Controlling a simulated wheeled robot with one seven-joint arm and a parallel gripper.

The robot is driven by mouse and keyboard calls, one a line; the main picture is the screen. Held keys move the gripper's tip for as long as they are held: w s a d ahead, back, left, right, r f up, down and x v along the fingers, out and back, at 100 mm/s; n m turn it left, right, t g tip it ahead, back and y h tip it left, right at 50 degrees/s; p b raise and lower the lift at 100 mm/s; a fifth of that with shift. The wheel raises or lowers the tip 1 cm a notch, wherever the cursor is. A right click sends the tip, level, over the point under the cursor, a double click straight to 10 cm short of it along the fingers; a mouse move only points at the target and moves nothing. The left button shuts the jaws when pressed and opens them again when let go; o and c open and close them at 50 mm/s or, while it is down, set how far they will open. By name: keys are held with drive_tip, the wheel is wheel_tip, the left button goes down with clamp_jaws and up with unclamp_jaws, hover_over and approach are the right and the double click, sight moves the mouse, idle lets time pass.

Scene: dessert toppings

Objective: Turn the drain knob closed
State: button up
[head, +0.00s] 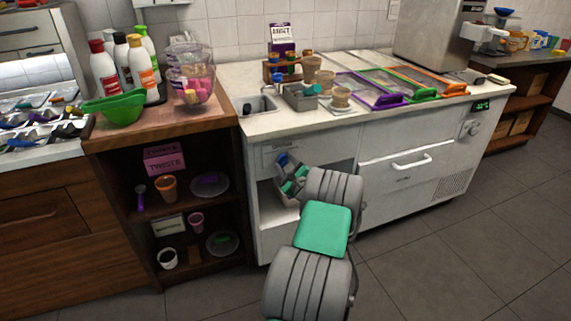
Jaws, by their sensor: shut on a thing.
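My arm reaches into the open bay under the small sink (258,104) of the white counter. My gripper (285,168) is small in the head view, partly covered by my own wrist, and sits in the upper part of that bay. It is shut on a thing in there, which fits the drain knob. The knob cannot be made out clearly; a small blue patch shows at the gripper's tip, but I cannot tell whether it is the knob. How far the knob is turned cannot be seen.
A white drawer (405,166) is to the right. A wooden shelf (219,259) with cups and plates stands close on the left. The grey floor (455,240) at the right is clear.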

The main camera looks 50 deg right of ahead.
drive_tip(key=shift+c, duration=0.9)
drive_tip(key=n+b, duration=0.2)
drive_tip(key=shift+f+n, duration=0.2)
drive_tip(key=shift+n, duration=0.2)
drive_tip(key=n+b, duration=0.5)
drive_tip(key=n, duration=0.1)
drive_tip(key=shift+f+b, duration=0.1)
drive_tip(key=shift+b, duration=0.3)
drive_tip(key=n+b, duration=0.5)
drive_tip(key=shift+f+n, duration=0.15)
drive_tip(key=shift+n, duration=0.15)
drive_tip(key=n+b, duration=0.3)
drive_tip(key=shift+n+b, duration=0.3)
drive_tip(key=shift+b, duration=0.05)
drive_tip(key=shift+r, duration=0.2)
